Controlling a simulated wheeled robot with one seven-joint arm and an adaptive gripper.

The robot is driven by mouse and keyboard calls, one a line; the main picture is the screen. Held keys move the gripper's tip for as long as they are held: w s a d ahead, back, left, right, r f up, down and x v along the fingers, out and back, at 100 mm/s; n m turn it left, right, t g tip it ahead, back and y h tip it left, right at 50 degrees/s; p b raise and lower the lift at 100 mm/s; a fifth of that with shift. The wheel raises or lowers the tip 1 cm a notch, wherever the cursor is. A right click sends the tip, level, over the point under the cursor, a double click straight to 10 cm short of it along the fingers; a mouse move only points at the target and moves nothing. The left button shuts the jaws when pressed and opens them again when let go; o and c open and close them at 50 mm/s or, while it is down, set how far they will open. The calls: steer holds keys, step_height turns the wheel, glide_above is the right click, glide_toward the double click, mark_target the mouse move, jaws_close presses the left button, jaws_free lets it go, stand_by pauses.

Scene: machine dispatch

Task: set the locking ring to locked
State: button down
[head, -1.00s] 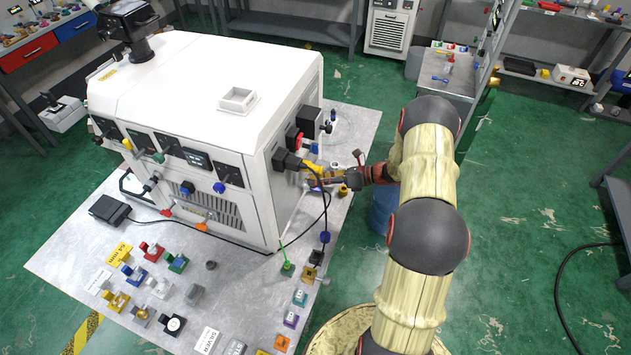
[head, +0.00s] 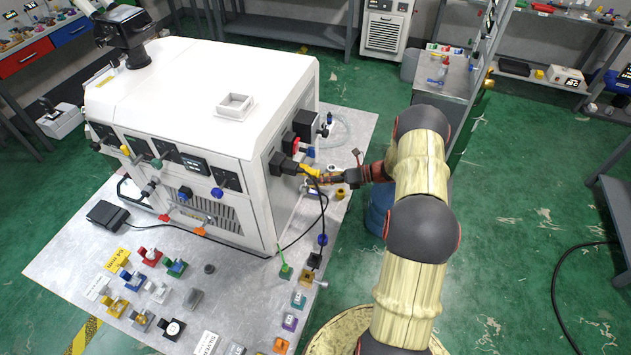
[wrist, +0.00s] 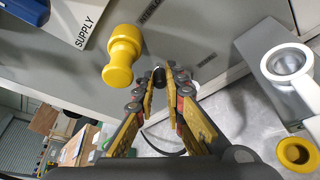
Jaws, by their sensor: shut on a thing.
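The white machine (head: 200,85) stands on a grey plate, and its right side carries black blocks. My gripper (head: 308,171) is at this side, by the lower black block (head: 283,164). In the wrist view my gripper (wrist: 168,78) has its fingertips close together on a small dark grey part (wrist: 158,76) at the panel. The fingers mostly hide this part, and I cannot tell whether it is the locking ring or how it is set. A yellow knob (wrist: 122,57) sticks out of the panel left of the fingertips, apart from them.
A black cable (head: 325,215) hangs below my gripper. A grey holder with a white ring (wrist: 287,65) and a yellow ring (wrist: 297,153) are at the right of the wrist view. Several coloured parts lie on the plate (head: 235,290) in front of the machine.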

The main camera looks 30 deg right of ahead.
steer(key=c, duration=1.8)
jaws_free()
steer(key=shift+c, duration=0.2)
steer(key=v, duration=1.2)
steer(key=shift+w, duration=0.1)
